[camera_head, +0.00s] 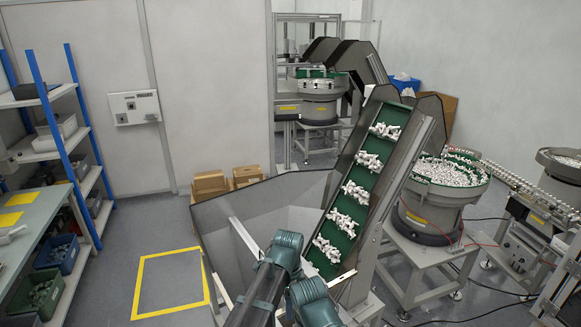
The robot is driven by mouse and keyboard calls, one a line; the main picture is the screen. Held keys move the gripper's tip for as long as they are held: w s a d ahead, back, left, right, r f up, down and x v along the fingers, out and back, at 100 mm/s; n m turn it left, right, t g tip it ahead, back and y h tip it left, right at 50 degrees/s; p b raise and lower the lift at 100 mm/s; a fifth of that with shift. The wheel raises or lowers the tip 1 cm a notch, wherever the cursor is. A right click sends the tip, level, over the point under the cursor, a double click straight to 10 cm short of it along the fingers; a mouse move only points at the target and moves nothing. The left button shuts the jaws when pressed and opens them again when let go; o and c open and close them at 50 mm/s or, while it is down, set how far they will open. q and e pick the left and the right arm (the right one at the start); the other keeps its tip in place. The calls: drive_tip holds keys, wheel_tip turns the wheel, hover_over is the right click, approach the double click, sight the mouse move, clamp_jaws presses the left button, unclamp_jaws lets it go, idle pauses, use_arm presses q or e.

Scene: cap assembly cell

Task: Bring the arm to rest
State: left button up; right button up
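Teal and dark links of my arm (287,250) show at the bottom centre, in front of the grey hopper (290,192). A second teal joint (312,300) shows just below and to the right. The links cover part of the hopper's near side. I cannot make out either gripper or any fingertips, and I cannot tell from this view whether anything is held.
A green inclined conveyor (349,190) carries white parts up from the hopper. A bowl feeder (432,212) stands right. Blue-posted shelves (70,140) and a bench (38,212) stand left. A yellow floor square (136,290) is empty. Cardboard boxes (210,184) sit behind the hopper.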

use_arm(q)
drive_tip(key=s+a+n, duration=0.5)
drive_tip(key=a+n, duration=0.3)
drive_tip(key=n, duration=0.1)
drive_tip(key=s+a+n, duration=0.5)
drive_tip(key=a+n, duration=0.3)
drive_tip(key=a, duration=0.1)
drive_tip(key=s+d+f+m+b, duration=0.1)
drive_tip(key=s+d+f+b, duration=0.1)
drive_tip(key=d+f+b, duration=0.3)
drive_tip(key=s+d+f+m+y+b, duration=0.1)
drive_tip(key=s+d+f+m+b, duration=0.1)
drive_tip(key=d+f+b, duration=0.4)
wheel_tip(320, 180, down, 6)
drive_tip(key=s+b, duration=0.1)
drive_tip(key=b, duration=0.4)
drive_tip(key=shift+d+b, duration=0.25)
drive_tip(key=shift+b, duration=0.15)
use_arm(e)
wheel_tip(320, 180, down, 17)
drive_tip(key=shift+w, duration=0.35)
